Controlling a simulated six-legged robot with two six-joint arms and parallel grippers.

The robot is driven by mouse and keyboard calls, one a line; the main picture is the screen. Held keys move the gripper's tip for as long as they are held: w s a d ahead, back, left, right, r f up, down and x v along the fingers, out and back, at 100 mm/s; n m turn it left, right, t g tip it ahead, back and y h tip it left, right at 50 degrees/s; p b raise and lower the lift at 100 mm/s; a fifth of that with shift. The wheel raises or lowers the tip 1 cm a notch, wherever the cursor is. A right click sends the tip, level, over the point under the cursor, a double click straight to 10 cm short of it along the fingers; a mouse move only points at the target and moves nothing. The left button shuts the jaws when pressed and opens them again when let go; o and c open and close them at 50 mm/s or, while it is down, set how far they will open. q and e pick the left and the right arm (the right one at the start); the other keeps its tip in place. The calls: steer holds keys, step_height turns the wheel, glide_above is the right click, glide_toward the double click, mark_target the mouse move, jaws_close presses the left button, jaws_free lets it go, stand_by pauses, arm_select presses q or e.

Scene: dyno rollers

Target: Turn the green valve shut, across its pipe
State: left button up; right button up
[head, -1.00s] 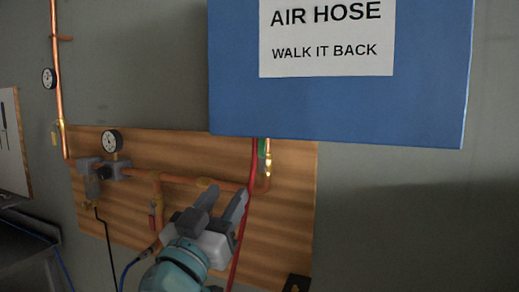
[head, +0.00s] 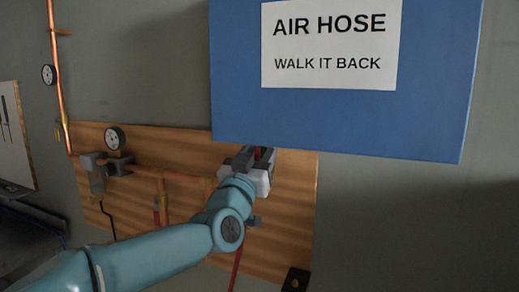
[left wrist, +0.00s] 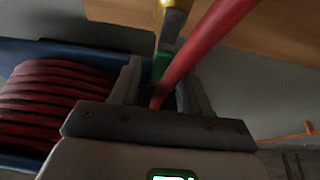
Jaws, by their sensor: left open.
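The green valve handle (left wrist: 162,62) shows in the left wrist view just beyond and between my left fingers, below a brass fitting (left wrist: 174,18). In the head view it is hidden behind my gripper and the blue box. My left gripper (head: 255,156) is open at the right part of the wooden board, under the blue box. In the left wrist view its two fingers (left wrist: 162,78) stand either side of the green handle and the red hose (left wrist: 205,45). The hose crosses close to the handle. I cannot tell whether the fingers touch either. My right gripper is not in view.
The blue box (head: 340,125) marked AIR HOSE hangs close above my gripper. Red hose coils (left wrist: 50,105) sit left in the left wrist view. Bare wall lies right.

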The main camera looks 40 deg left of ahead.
arm_select(q)
steer(key=shift+c, duration=0.4)
jaws_close()
steer(key=shift+a+f+n, duration=0.1)
steer(key=shift+n, duration=0.2)
steer(key=a+f+n+g+y, duration=0.2)
steer(key=n+g, duration=0.1)
steer(key=n, duration=0.8)
steer(key=s+a+f+n+g+y, duration=0.1)
steer(key=a+f+n+g+y, duration=0.1)
steer(key=n, duration=0.9)
steer(key=shift+a+f+g+y, duration=0.25)
steer(key=shift+g+y, duration=0.55)
steer(key=shift+g, duration=0.4)
steer(key=shift+d+f, duration=0.1)
steer(key=shift+f, duration=0.05)
